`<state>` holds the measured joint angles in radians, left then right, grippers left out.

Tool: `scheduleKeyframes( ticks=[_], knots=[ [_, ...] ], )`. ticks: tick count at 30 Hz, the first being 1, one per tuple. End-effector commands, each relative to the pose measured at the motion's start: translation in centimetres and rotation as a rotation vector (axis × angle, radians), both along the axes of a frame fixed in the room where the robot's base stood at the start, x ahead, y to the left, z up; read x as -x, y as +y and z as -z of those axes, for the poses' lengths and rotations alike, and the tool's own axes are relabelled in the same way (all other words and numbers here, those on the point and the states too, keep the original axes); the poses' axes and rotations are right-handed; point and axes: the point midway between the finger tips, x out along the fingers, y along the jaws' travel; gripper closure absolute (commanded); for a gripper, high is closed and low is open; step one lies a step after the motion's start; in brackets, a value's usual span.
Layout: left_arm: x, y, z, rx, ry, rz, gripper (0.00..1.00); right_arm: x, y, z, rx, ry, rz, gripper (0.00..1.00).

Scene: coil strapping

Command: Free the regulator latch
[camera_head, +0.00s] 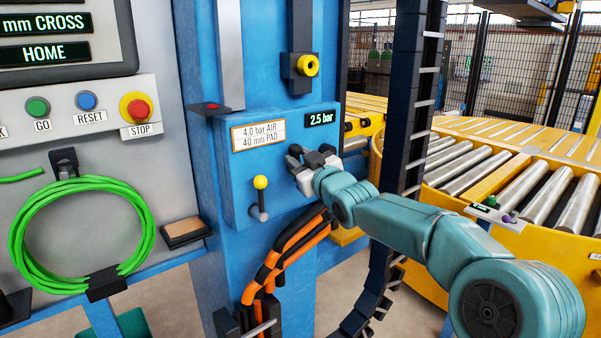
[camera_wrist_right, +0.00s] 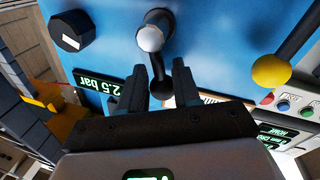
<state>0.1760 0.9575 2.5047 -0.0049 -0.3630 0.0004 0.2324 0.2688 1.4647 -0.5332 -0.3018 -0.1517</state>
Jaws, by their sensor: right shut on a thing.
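The blue regulator box (camera_head: 235,195) on the column carries an air label (camera_head: 258,134) reading 4.0 bar and a display (camera_head: 320,119) reading 2.5 bar. My right gripper (camera_head: 303,158) is at the box's front, just below the display. In the right wrist view, my right gripper (camera_wrist_right: 165,82) is shut on a small dark latch piece, largely hidden between its fingers. My left gripper is not in view.
A yellow-ball lever (camera_head: 260,184) sticks out left of my right gripper. Orange-black hoses (camera_head: 285,250) hang below the box. A dark cable chain (camera_head: 410,95) stands to the right, before the roller conveyor (camera_head: 500,170). A green coil (camera_head: 80,185) hangs at left.

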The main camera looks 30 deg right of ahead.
Motion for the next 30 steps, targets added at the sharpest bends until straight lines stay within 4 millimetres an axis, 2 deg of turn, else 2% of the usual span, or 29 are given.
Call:
scheduleKeyframes(
  ticks=[1, 12, 21, 30],
  knots=[
    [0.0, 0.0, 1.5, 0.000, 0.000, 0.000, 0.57, 0.0, 0.1, 0.8, 0.044, -0.007, -0.001, 1.00],
    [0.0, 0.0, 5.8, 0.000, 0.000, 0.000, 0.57, 0.0, 0.9, 1.5, 0.395, -0.032, -0.003, 1.00],
    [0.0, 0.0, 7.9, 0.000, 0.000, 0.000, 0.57, 0.1, 1.4, 2.2, 0.652, -0.051, -0.003, 1.00],
    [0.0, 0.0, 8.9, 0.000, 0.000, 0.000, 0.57, 0.1, 1.8, 2.6, 0.823, -0.065, -0.003, 1.00]
  ],
)
